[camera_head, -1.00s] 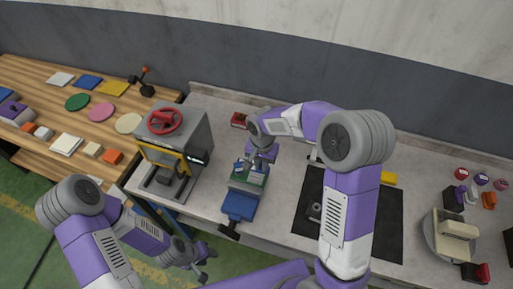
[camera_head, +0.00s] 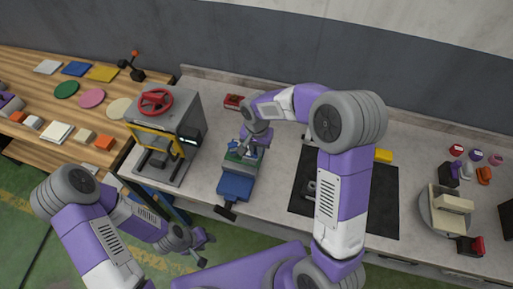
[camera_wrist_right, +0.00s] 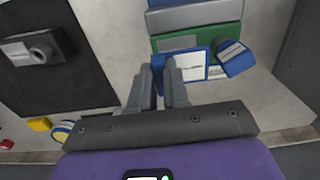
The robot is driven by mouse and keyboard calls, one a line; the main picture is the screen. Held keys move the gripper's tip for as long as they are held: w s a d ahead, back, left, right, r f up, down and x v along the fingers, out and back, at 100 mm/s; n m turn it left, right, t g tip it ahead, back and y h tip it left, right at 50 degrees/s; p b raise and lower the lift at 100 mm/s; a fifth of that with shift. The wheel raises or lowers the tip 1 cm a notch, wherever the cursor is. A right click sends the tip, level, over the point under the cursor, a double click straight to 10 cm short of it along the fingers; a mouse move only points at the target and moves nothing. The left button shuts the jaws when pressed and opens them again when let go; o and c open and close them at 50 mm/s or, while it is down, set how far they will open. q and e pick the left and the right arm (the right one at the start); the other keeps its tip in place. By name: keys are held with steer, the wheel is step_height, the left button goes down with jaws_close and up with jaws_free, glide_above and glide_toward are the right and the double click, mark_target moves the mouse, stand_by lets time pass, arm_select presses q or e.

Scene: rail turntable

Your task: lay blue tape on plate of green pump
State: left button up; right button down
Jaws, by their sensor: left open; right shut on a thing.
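The green pump (camera_wrist_right: 172,43) sits at the blue vise-like holder (camera_head: 235,187) on the bench. In the right wrist view a pale plate edged in blue (camera_wrist_right: 194,66) lies against the pump's side. My right gripper (camera_wrist_right: 168,78) is at that plate's left edge, shut on a small blue piece (camera_wrist_right: 157,62) that I take for the blue tape. Whether it touches the plate I cannot tell. Another blue piece with a pale label (camera_wrist_right: 235,58) sits tilted to the right. In the head view my right gripper (camera_head: 247,147) partly hides the pump. My left gripper (camera_head: 201,250) is open and empty, low before the bench.
A grey press with a red wheel (camera_head: 155,101) stands left of the holder. A black mat (camera_head: 375,195) lies to the right, with a round turntable (camera_head: 432,213) beyond. A wooden table (camera_head: 45,88) with coloured discs and blocks is at the left.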

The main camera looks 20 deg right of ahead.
steer(key=shift+f+b, duration=1.4)
steer(key=shift+f, duration=0.5)
steer(key=shift+f+b, duration=0.35)
steer(key=c, duration=1)
jaws_free()
steer(key=shift+c, duration=0.2)
steer(key=shift+r, duration=0.15)
step_height(320, 180, up, 7)
steer(key=shift+r+p, duration=0.2)
steer(key=shift+p, duration=0.2)
